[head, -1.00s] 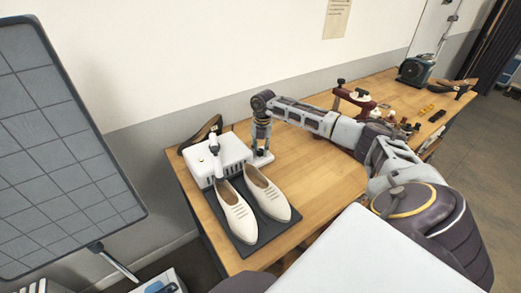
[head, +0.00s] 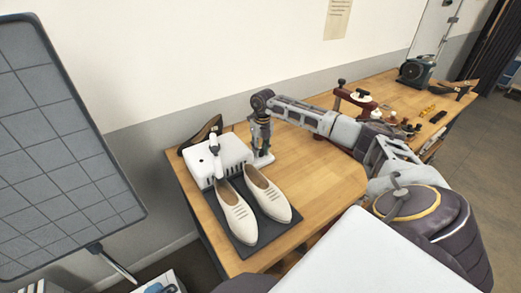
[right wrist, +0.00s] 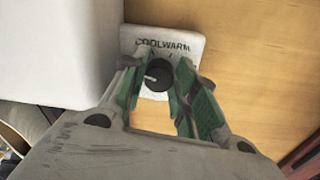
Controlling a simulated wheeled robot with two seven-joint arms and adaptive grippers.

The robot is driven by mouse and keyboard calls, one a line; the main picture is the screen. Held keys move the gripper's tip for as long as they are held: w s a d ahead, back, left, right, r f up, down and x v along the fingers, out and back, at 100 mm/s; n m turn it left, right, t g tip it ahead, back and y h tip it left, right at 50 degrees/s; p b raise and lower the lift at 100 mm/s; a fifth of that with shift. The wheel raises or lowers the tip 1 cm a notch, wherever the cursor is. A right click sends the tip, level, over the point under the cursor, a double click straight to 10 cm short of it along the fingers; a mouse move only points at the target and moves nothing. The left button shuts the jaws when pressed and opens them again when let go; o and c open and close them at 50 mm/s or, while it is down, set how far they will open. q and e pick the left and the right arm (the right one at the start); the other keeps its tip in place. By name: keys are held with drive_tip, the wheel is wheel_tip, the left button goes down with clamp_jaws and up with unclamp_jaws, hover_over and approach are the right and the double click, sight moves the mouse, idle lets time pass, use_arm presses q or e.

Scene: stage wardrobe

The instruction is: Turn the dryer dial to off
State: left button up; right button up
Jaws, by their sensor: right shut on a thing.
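The dryer is a white box (head: 222,157) with an upright white nozzle, at the left end of the wooden table in the head view. Its black round dial (right wrist: 158,76) sits on a white plate (right wrist: 190,45) marked COOL and WARM, beside the box. A pale pointer mark on the dial points to the left in the right wrist view. The plate's lower lettering, if any, is hidden by my gripper. My right gripper (right wrist: 157,72) comes down over the plate with its green-padded fingers on both sides of the dial, shut on it. My left gripper is not in view.
Two cream shoes (head: 237,212) stand on a dark mat (head: 262,238) in front of the dryer. A dark brown object (head: 203,135) lies behind the box. Small items and a teal fan-like machine (head: 415,72) stand farther right. The table's middle is clear.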

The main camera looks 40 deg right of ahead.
sight(262, 150)
idle(0.3)
drive_tip(key=o, duration=1)
drive_tip(key=shift+r, duration=0.15)
drive_tip(key=shift+d+r, duration=0.15)
drive_tip(key=shift+r, duration=2.8)
drive_tip(key=shift+d+r, duration=0.15)
drive_tip(key=shift+r, duration=2.8)
drive_tip(key=shift+f, duration=0.1)
